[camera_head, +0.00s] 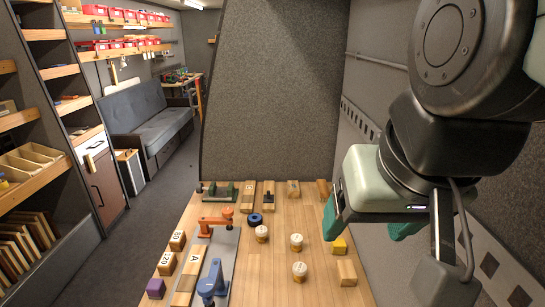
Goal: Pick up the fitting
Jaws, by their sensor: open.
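My gripper (368,228) hangs over the right edge of the wooden table, with its green fingers apart and nothing seen between them. I cannot tell for sure which object is the fitting. An orange hook-shaped part (217,220) and a blue one (212,282) stand on a grey plate (226,246) at the left. Round wooden pieces (297,241) stand between the plate and my gripper. A yellow block (339,245) sits below the left finger.
Several items, including a green fixture (220,190), line the back edge before a grey partition (270,90). The front middle of the tabletop is fairly clear.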

